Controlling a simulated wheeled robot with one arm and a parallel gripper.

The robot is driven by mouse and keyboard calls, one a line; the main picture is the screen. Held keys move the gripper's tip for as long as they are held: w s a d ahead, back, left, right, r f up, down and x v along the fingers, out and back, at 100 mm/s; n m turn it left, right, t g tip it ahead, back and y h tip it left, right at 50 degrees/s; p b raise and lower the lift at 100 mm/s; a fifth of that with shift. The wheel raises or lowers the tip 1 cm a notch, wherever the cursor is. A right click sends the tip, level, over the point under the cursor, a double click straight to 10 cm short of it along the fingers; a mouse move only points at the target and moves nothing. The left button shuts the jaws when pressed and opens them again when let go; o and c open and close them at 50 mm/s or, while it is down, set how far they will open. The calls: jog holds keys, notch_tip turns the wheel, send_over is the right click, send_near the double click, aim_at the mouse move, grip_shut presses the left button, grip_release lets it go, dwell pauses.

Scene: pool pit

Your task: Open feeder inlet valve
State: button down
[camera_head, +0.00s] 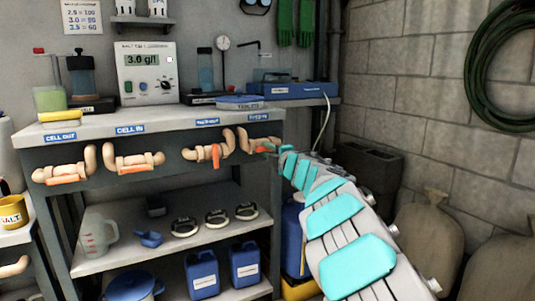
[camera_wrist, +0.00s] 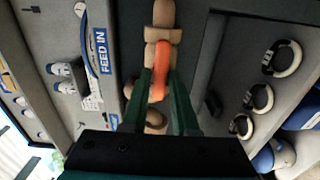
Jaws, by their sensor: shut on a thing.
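The feeder inlet valve (camera_head: 256,142) is a tan pipe fitting with an orange lever, under the "FEED IN" label at the right end of the shelf's front edge. In the wrist view its orange lever (camera_wrist: 161,62) lies between my fingers, roughly along the tan pipe (camera_wrist: 163,18). My gripper (camera_wrist: 161,76) has dark green fingers and is shut on the lever. In the head view my gripper (camera_head: 271,148) reaches the valve from the right. The fingers hide part of the valve there.
Similar valves sit to the left: one at "CELL OUT" (camera_head: 64,172), one at "CELL IN" (camera_head: 134,159), and one (camera_head: 206,152) beside the feeder inlet valve. Sacks (camera_head: 425,232) stand at right.

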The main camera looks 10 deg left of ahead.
jog(key=shift+f, duration=0.1)
dwell(0.5)
jog(key=c, duration=0.8)
grip_release()
jog(key=v, duration=0.7)
jog(key=shift+s+d, duration=0.25)
jog(key=shift+s, duration=0.1)
